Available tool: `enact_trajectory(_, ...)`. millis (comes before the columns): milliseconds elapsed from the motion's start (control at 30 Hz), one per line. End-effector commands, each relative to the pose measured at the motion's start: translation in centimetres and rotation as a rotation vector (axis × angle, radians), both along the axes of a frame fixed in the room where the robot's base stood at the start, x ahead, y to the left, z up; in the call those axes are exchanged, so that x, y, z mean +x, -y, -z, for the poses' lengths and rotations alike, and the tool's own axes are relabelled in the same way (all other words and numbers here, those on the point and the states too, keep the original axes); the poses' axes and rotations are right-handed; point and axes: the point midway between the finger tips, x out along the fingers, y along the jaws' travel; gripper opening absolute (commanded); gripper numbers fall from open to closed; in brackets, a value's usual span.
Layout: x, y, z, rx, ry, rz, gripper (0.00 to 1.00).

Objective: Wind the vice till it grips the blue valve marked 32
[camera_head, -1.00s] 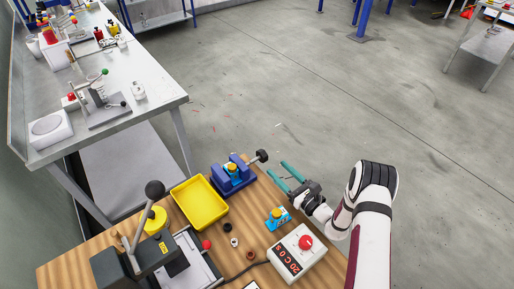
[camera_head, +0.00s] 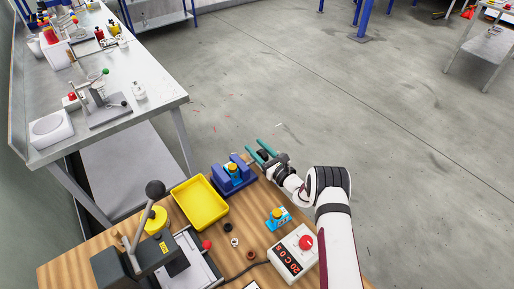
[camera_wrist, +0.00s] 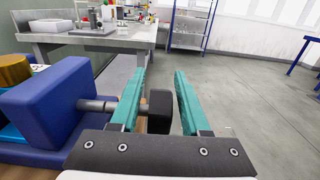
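The blue vice (camera_head: 238,185) stands at the back edge of the wooden bench. A blue valve with an orange top (camera_head: 233,168) sits between its jaws; whether they touch it I cannot tell. A second blue valve (camera_head: 278,220) stands on the bench nearer me. No number on either is readable. My gripper (camera_head: 260,150) is open at the vice's handle end. In the wrist view the vice jaw (camera_wrist: 60,105), the metal spindle (camera_wrist: 98,105) and the black knob (camera_wrist: 160,108) show. The knob lies between my teal fingers, nearer the left one, not visibly clamped.
A yellow tray (camera_head: 201,204) stands left of the vice. A control box with a red button (camera_head: 297,252) is at the front right, and a lever press (camera_head: 137,262) at the front left. Small round parts lie between. Open floor lies beyond the bench.

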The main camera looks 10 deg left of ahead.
Motion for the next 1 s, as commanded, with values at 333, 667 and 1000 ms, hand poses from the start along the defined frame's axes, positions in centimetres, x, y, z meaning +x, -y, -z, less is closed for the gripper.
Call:
enact_trajectory(333,0.0,0.0,0.0,0.0,0.0,0.0,0.0)
enact_trajectory(667,0.2,-0.2,0.4,-0.138,-0.134,-0.003,0.0)
enact_trajectory(1000,0.1,-0.1,1.1,-0.247,-0.249,-0.001,0.0)
